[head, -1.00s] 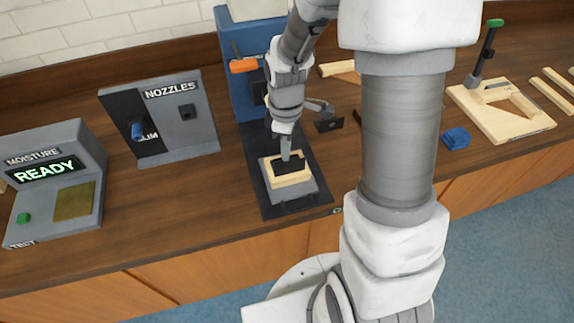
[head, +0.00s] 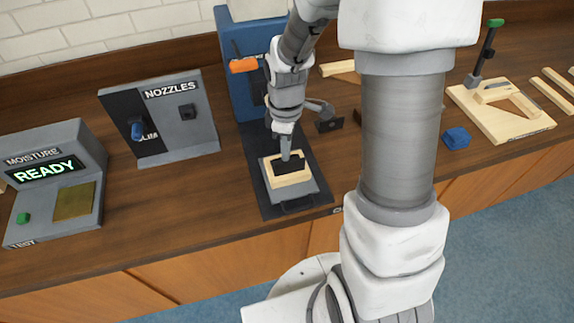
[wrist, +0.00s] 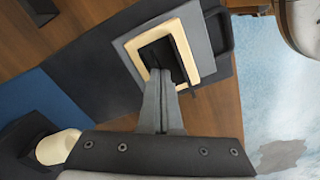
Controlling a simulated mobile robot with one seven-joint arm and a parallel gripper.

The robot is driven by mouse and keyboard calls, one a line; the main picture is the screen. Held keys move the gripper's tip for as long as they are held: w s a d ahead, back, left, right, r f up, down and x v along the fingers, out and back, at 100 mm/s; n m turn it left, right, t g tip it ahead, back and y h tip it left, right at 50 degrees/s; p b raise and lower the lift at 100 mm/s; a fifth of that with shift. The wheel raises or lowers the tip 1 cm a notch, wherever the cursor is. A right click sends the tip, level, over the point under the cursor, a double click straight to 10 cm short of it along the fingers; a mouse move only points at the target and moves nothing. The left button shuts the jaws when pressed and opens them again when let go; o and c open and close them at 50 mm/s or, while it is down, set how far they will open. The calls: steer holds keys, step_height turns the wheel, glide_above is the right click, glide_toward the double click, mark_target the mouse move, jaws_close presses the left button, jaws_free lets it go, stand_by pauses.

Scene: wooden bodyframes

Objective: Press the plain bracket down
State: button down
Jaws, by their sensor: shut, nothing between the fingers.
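The plain bracket, a dark piece (head: 292,169), lies inside a pale wooden frame (head: 290,182) on a grey block (head: 302,193). My gripper (head: 285,158) is shut and empty, pointing down with its fingertips at the dark piece. In the wrist view the closed fingertips (wrist: 160,74) overlap the lower edge of the dark piece (wrist: 161,57), inside the pale frame (wrist: 186,50). I cannot tell for sure whether the tips touch it. The fingers hide part of the piece.
The grey block sits on a dark base plate (head: 262,200) before a blue machine (head: 237,90) with an orange handle (head: 243,65). At left are a nozzles stand (head: 195,130) and a moisture box reading READY (head: 78,140). A blue block (head: 456,138) lies to the right.

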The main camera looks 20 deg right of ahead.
steer(key=shift+f+b, duration=0.6)
steer(key=shift+f, duration=0.3)
stand_by(0.8)
steer(key=shift+r+p, duration=2.8)
steer(key=shift+r, duration=0.75)
steer(key=s+r+m+t, duration=0.2)
steer(key=s+r+m, duration=0.4)
steer(key=r, duration=0.4)
steer(key=s+r+m+t, duration=0.3)
steer(key=s+r+m, duration=0.3)
steer(key=s+r, duration=0.2)
steer(key=shift+s+r+t, duration=0.3)
steer(key=shift+s+r, duration=0.05)
steer(key=shift+r, duration=1)
